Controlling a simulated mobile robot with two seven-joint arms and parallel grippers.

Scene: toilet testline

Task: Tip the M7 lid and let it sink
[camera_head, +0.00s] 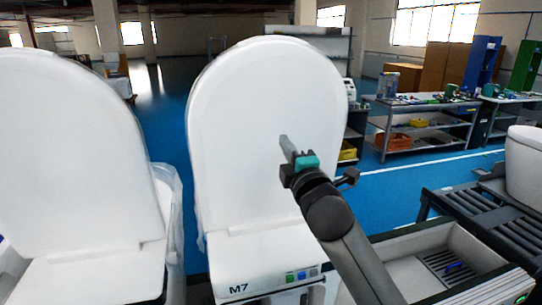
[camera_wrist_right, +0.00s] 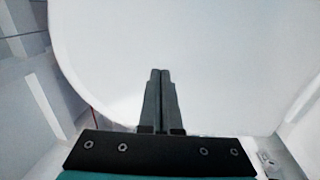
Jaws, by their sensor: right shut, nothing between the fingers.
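The M7 toilet's white lid (camera_head: 262,110) stands upright in the middle of the head view. Below it is the toilet's white rear deck (camera_head: 262,262), marked "M7", with small coloured buttons. My right gripper (camera_head: 284,142) is in front of the lid's right half, its fingers pointing at the lid. In the right wrist view the lid (camera_wrist_right: 215,55) fills most of the picture, and the two fingers (camera_wrist_right: 160,75) are pressed together with nothing between them. I cannot tell whether the fingertips touch the lid. My left gripper is not in view.
A second toilet with a raised white lid (camera_head: 70,150) stands close on the left. A grey tray (camera_head: 440,265) lies at the lower right beside my right arm. A dark roller rack (camera_head: 485,215) and a white tank (camera_head: 524,165) are at the right. Shelving (camera_head: 425,125) stands behind on blue floor.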

